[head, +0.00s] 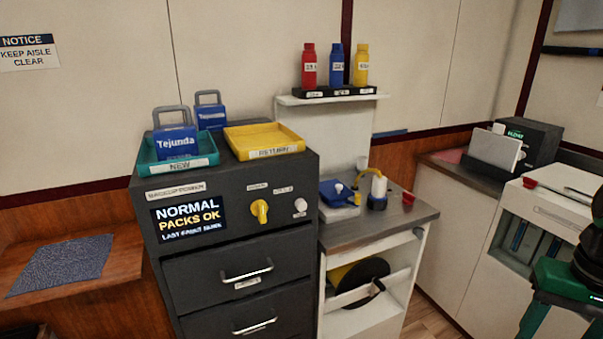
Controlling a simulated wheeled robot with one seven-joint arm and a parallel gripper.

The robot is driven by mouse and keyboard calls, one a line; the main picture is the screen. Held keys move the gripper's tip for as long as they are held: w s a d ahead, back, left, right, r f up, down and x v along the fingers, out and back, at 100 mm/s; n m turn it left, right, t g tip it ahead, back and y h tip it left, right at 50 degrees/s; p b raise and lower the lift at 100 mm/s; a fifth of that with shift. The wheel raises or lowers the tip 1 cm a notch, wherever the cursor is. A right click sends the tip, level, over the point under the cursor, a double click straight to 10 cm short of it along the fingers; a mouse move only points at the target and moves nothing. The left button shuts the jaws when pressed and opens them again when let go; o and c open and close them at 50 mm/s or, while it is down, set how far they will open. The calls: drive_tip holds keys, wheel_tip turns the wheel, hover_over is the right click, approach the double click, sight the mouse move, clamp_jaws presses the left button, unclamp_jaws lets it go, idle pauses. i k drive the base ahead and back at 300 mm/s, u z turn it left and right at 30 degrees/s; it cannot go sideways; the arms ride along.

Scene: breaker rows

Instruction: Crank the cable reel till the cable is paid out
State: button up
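What looks like the cable reel, a black disc with a yellow part (350,281), sits in the open front of the white cabinet (413,277) right of the dark drawer unit. A pale bar crosses in front of it. A small dark piece near the disc's middle may be the crank handle (376,287); it is too small to be sure. I cannot make out how much cable is wound or paid out. My gripper's fingers are not in view. Green and black parts at the right edge are probably my arm, well apart from the reel.
The drawer unit (235,260) has a "NORMAL PACKS OK" display (188,217), a yellow knob (260,211) and two trays on top. A blue device (338,192) stands on the grey counter. Bottles stand on the shelf above. Some wooden floor shows right of the cabinet.

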sight(352, 276)
drive_tip(key=k, duration=1.25)
drive_tip(key=z, duration=0.7)
drive_tip(key=i, duration=1.3)
drive_tip(key=z, duration=0.25)
